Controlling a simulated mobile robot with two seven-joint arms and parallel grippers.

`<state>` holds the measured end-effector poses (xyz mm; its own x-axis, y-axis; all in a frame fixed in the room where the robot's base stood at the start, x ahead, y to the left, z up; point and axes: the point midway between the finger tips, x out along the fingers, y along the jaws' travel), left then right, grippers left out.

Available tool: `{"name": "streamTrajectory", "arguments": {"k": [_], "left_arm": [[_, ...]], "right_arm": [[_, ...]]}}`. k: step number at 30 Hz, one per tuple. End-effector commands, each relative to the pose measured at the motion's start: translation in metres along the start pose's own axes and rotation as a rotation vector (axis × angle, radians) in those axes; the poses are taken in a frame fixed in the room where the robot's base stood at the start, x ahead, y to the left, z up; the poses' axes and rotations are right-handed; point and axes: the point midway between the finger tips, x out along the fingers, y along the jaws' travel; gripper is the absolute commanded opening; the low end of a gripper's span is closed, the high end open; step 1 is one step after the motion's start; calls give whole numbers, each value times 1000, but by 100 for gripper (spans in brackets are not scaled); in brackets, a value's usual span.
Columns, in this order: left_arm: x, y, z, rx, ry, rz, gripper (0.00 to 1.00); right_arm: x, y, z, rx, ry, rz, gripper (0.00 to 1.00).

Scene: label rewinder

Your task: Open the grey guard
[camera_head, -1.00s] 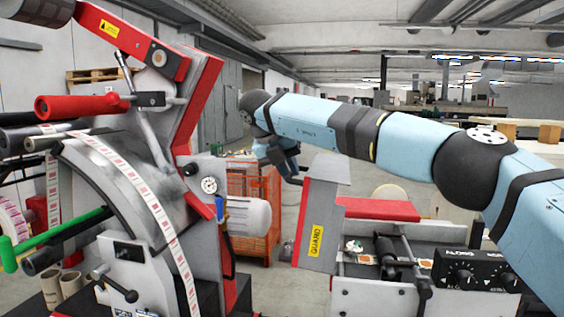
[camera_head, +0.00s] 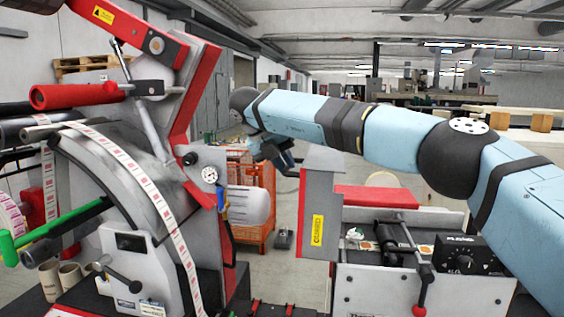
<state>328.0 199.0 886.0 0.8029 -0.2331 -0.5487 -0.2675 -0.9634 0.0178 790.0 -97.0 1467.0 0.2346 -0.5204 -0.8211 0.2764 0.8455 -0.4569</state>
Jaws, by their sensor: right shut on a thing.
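The grey guard (camera_head: 319,210) is a grey panel with a yellow label and a red edge on its left side. It stands at the left end of the low unit right of centre. My right gripper (camera_head: 291,168) is at the upper left of the guard, shut on what looks like its handle. The handle and fingertips are small and dark, so the exact contact is hard to see. My right arm reaches in from the right, above the unit. My left gripper is not in view.
The rewinder (camera_head: 128,190) with its label strip and red handles fills the left. A black control box (camera_head: 465,254) and a lever with a red knob (camera_head: 419,311) are at the right. An orange mesh cart (camera_head: 262,185) stands behind on open floor.

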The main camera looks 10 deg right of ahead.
Motion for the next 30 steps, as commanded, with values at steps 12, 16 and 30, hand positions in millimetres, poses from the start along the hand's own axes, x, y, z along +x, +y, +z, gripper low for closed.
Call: {"name": "streamTrajectory", "arguments": {"k": [12, 16, 30], "left_arm": [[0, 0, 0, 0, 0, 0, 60], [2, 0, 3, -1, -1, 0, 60], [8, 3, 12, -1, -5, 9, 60]], "right_arm": [[1, 0, -1, -1, 3, -2, 40], [-8, 0, 0, 1, 1, -1, 40], [-107, -1, -1, 1, 3, -1, 40]]}}
